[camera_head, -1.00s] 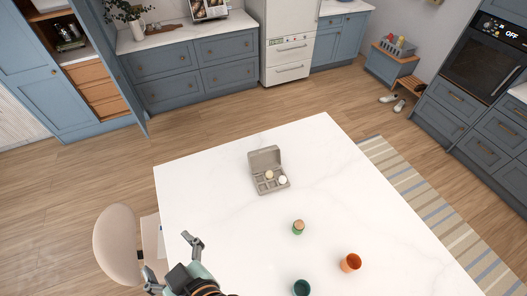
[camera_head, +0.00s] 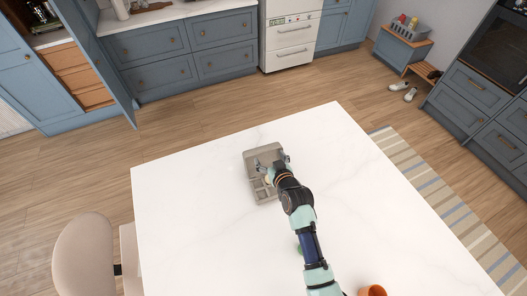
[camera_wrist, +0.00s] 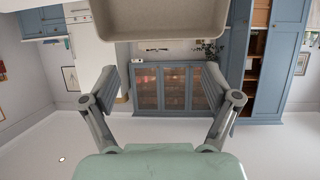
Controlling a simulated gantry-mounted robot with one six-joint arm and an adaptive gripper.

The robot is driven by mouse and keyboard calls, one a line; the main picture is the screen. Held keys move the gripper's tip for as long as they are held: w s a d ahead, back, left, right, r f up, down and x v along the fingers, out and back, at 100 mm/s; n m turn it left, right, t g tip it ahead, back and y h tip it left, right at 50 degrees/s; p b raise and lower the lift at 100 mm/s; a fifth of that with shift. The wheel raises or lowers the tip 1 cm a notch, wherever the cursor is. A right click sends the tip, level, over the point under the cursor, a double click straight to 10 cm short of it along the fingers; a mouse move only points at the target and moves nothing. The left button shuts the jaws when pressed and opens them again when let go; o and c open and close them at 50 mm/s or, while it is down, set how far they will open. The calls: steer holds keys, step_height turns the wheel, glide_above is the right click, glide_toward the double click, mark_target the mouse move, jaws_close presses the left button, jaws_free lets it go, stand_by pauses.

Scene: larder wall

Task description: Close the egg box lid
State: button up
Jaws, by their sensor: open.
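The grey-beige egg box (camera_head: 258,193) stands on the white table, its lid (camera_head: 262,151) raised at the back. My gripper (camera_head: 272,162) is over the box with its fingers spread, in front of the raised lid. I cannot tell whether it touches the lid. My gripper and arm hide much of the tray and the eggs. In the wrist view, my open gripper (camera_wrist: 160,76) has nothing between its fingers, and a beige panel that looks like the lid (camera_wrist: 160,18) spans the top.
An orange cup (camera_head: 372,291) stands at the table's front edge of the picture. The white table (camera_head: 190,220) is clear left of the box. A chair (camera_head: 82,255) stands at the left.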

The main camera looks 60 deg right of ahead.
mark_target(263, 149)
steer(key=x, duration=0.5)
steer(key=shift+w+b, duration=0.15)
steer(key=shift+b, duration=0.15)
